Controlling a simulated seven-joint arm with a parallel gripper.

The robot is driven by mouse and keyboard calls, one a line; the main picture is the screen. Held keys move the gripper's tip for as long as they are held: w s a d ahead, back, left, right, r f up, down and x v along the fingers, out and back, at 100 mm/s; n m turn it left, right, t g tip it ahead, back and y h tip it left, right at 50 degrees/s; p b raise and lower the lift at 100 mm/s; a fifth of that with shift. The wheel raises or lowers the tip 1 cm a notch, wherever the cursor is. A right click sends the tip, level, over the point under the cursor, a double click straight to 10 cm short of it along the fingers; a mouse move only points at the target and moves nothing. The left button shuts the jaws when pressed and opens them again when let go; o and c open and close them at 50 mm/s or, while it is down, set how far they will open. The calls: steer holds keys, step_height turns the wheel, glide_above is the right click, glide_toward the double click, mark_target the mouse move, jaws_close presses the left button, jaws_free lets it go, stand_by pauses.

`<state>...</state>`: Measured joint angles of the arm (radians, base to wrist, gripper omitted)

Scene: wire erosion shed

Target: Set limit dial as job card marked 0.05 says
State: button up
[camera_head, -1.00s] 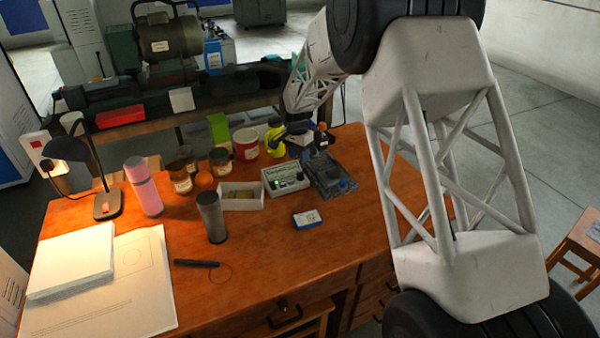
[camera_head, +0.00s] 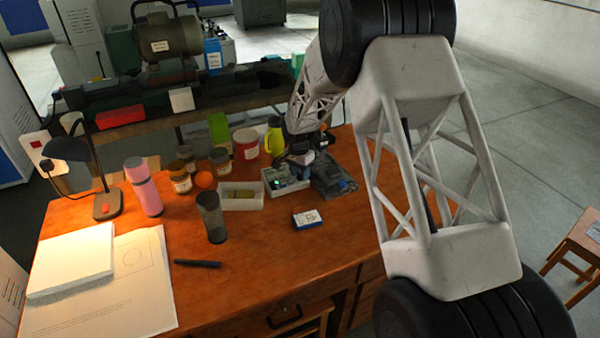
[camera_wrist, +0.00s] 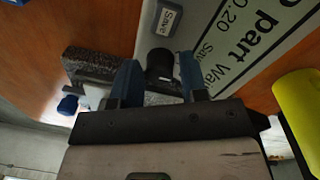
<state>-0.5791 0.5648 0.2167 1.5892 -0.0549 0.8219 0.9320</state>
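In the head view the instrument (camera_head: 270,180) is a light box with a greenish display, partly hidden by my gripper (camera_head: 300,165). A small white and blue card or box (camera_head: 307,219) lies in front; its print is unreadable.
A dark grey block with a blue knob (camera_head: 338,180) stands right of the instrument. A white tray (camera_head: 241,204) stands left. A yellow container (camera_head: 274,138) and red tub (camera_head: 246,143) are behind. The desk's front right is clear.

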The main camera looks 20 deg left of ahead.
mark_target(299, 173)
steer(key=c, duration=0.6)
steer(key=shift+n, duration=1.5)
steer(key=shift+c, duration=0.2)
steer(key=o, duration=0.6)
steer(key=shift+o, duration=0.2)
steer(key=shift+r, duration=0.2)
steer(key=shift+a+r, duration=0.2)
steer(key=shift+r, duration=3.55)
steer(key=shift+c, duration=0.2)
